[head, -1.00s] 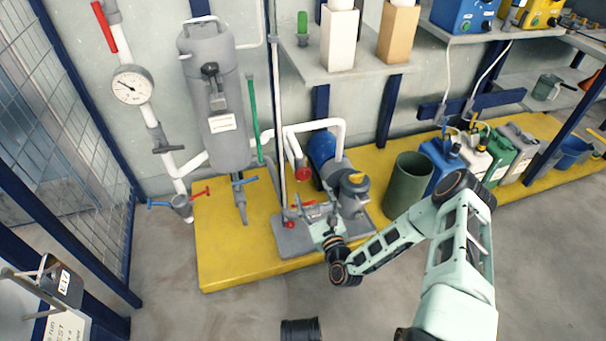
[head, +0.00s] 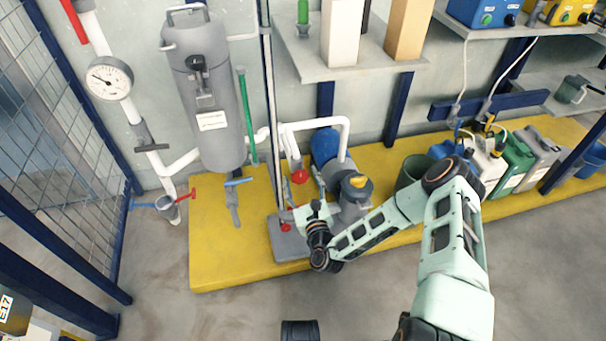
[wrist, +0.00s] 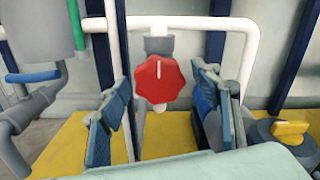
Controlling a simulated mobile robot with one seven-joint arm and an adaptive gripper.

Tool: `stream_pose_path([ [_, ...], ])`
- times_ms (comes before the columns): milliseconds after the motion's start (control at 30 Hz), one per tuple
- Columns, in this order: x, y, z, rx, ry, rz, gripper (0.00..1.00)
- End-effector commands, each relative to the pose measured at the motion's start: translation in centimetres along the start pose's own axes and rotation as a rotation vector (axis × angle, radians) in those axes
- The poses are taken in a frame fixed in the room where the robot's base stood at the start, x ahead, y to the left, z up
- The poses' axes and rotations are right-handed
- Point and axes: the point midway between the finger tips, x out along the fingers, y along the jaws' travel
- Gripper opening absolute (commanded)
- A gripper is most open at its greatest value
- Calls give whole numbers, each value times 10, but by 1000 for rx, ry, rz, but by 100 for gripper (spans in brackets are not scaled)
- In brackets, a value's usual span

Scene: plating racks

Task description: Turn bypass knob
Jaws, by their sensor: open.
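A red lobed knob (wrist: 160,80) with a white line near its top is centred in the wrist view, below a grey fitting on a white pipe. In the head view the red knob (head: 299,176) is at the lower end of the white pipe, left of the pump. No label saying bypass is readable. My gripper (wrist: 159,105) is open, with one blue-padded finger on each side of the knob in the picture. Neither finger appears to touch it. In the head view my gripper (head: 302,206) is below the knob, its fingers partly hidden.
A yellow knob (wrist: 290,128) is on the pump at right. The white pipe loop (wrist: 215,22) arches above the red knob. A second red knob (head: 286,227) is low near my gripper. A grey tank (head: 212,100) stands left. The yellow platform (head: 225,262) is bare at its front left.

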Motion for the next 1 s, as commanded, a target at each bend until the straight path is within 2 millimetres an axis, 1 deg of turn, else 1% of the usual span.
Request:
stream_pose_path([
  [167,1,4,1,1,0,0,58],
  [467,1,5,1,1,1,-1,58],
  [567,1,4,1,1,1,-1,49],
  [867,1,4,1,0,0,-1,16],
  [1000,1,4,2,5,1,-1,16],
])
